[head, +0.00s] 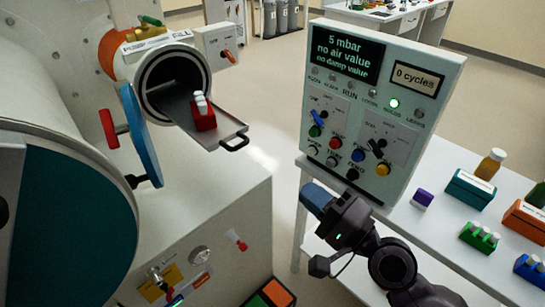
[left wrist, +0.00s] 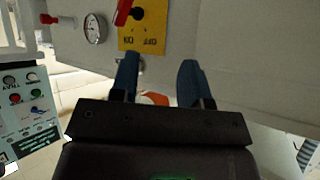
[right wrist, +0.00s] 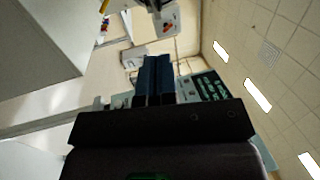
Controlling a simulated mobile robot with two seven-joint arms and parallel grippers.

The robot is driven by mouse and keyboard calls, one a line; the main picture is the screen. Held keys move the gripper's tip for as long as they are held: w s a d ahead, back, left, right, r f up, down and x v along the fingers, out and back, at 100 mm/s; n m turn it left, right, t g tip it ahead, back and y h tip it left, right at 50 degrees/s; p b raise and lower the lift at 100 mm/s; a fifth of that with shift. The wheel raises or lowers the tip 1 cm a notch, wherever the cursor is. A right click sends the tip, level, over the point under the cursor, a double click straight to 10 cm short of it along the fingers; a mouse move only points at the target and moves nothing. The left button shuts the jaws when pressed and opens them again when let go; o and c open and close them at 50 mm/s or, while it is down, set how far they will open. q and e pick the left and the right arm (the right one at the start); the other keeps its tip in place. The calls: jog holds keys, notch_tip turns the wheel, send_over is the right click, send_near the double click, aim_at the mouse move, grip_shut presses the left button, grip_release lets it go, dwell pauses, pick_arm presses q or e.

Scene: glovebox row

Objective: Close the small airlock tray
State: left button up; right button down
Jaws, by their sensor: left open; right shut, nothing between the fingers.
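The small airlock tray (head: 212,126) is slid out of the round small airlock (head: 172,82) in the head view. It has a black handle (head: 234,143) at its front end. A red block with white-topped vials (head: 204,114) stands on the tray. The airlock's blue round door (head: 139,134) is swung open to the left of the opening. My right gripper (head: 318,200) is shut and empty, below the control panel and to the lower right of the tray, apart from it. My left gripper (left wrist: 158,78) is open and empty in the left wrist view, facing the cabinet front.
The control panel (head: 378,110) stands to the right on a white table (head: 445,225) with colored vial blocks and bottles. The large chamber (head: 60,190) fills the left. A gauge (left wrist: 95,28) and yellow plate are before my left gripper. Bare floor (head: 265,110) lies between tray and panel.

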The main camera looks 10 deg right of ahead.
pick_arm(q)
jog(key=r+p, duration=0.1)
jog(key=r, duration=0.1)
jog(key=w+r+p, duration=0.1)
jog(key=r, duration=0.1)
jog(key=shift+p, duration=0.4)
pick_arm(e)
jog(key=x, duration=1.4)
pick_arm(q)
jog(key=shift+s+f, duration=0.15)
jog(key=shift+s, duration=0.05)
pick_arm(e)
jog(key=shift+f, duration=0.1)
